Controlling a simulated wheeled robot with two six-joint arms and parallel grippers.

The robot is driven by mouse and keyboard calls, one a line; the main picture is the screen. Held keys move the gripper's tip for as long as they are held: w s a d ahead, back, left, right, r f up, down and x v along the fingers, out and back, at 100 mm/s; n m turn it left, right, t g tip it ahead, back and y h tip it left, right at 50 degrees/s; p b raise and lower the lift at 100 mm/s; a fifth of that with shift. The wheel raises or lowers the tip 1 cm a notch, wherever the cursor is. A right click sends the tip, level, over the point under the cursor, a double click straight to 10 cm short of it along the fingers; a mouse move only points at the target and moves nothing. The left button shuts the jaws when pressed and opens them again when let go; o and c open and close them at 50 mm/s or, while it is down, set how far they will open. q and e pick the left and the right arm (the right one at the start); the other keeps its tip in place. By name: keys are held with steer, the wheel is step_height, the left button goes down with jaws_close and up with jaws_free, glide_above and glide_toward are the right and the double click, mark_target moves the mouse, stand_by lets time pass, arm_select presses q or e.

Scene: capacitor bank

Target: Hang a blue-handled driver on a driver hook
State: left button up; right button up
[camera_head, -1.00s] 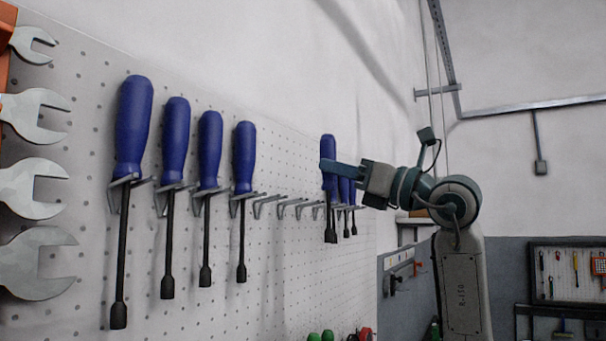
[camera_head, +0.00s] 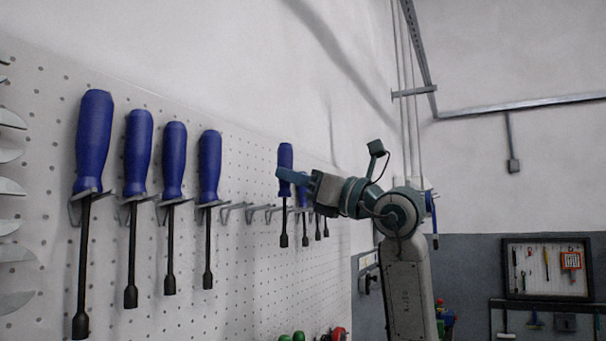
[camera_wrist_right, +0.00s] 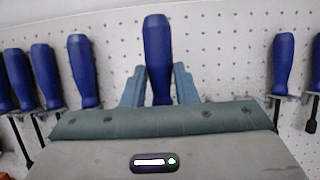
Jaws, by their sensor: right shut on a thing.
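My right gripper (camera_head: 284,176) is shut on a blue-handled driver (camera_head: 285,157) in the head view. The driver is upright, handle up, with its dark shaft pointing down in front of the pegboard. In the right wrist view the held driver (camera_wrist_right: 157,50) stands between the two teal fingers (camera_wrist_right: 158,92); its lower part is hidden by the gripper body. Empty driver hooks (camera_head: 252,213) show left of the held driver in the head view. Whether the held driver touches a hook, I cannot tell. My left gripper is out of view.
Several blue-handled drivers (camera_head: 173,160) hang to the left on the pegboard (camera_head: 130,320). More hang close to the right of the held one (camera_head: 303,195). Hung drivers also flank it in the wrist view (camera_wrist_right: 283,62). Wrenches (camera_head: 12,255) show at the far left edge.

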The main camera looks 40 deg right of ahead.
mark_target(279, 182)
steer(key=shift+w+a+f, duration=0.1)
steer(key=shift+w+a, duration=0.2)
steer(key=shift+w, duration=0.35)
steer(key=shift+w+a, duration=0.1)
steer(key=shift+w, duration=0.2)
steer(key=shift+w+a+f+p, duration=0.1)
steer(key=shift+w+a+p, duration=0.2)
steer(key=shift+w, duration=0.25)
steer(key=shift+w+a+f+p, duration=0.15)
steer(key=shift+w+p, duration=0.15)
steer(key=shift+w, duration=0.2)
steer(key=shift+w+a+f, duration=0.2)
steer(key=shift+w+a, duration=0.1)
steer(key=shift+w, duration=0.45)
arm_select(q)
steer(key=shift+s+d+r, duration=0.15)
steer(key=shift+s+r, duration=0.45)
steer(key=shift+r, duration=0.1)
arm_select(e)
steer(key=shift+w+f, duration=0.1)
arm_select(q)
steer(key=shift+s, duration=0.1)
arm_select(e)
steer(key=o, duration=1.1)
